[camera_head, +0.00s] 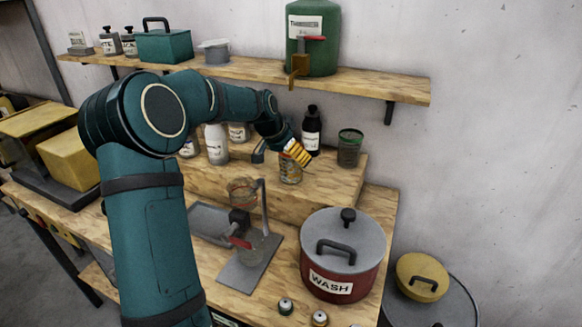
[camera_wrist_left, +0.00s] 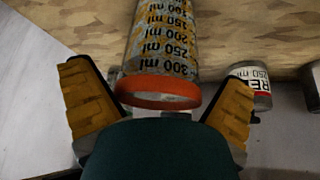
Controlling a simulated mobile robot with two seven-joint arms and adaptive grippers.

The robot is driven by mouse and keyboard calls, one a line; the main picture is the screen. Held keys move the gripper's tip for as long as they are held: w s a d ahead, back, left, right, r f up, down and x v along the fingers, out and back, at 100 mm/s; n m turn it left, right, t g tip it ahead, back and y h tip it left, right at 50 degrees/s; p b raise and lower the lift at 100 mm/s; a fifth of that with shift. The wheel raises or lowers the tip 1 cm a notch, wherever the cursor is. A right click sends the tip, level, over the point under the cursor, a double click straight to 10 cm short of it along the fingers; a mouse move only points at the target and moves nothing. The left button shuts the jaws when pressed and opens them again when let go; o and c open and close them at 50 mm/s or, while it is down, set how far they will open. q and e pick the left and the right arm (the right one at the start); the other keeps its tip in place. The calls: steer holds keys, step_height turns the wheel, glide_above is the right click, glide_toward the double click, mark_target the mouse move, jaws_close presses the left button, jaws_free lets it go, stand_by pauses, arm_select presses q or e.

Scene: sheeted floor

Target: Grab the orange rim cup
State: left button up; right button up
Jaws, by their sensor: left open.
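The orange rim cup (camera_wrist_left: 158,92) is a clear measuring cup with black ml markings and an orange rim. In the left wrist view its rim end lies between the two yellow fingers, with a gap on each side. In the head view the cup (camera_head: 290,174) stands on the raised wooden step, its top partly hidden by my gripper. My left gripper (camera_head: 296,153) is open at the top of the cup; its spread fingers also show in the left wrist view (camera_wrist_left: 159,77). My right gripper is not in view.
A black bottle (camera_head: 311,131) and a dark green-lidded jar (camera_head: 349,148) stand close right of the cup. A white bottle (camera_head: 216,143) stands to its left. A red WASH pot (camera_head: 343,255) and a glass dripper stand (camera_head: 248,250) are in front, lower down. A shelf (camera_head: 240,70) runs above.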

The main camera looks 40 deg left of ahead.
arm_select(q)
steer(key=shift+w+f, duration=0.3)
steer(key=shift+f, duration=0.15)
steer(key=c, duration=1.2)
steer(key=shift+r, duration=0.1)
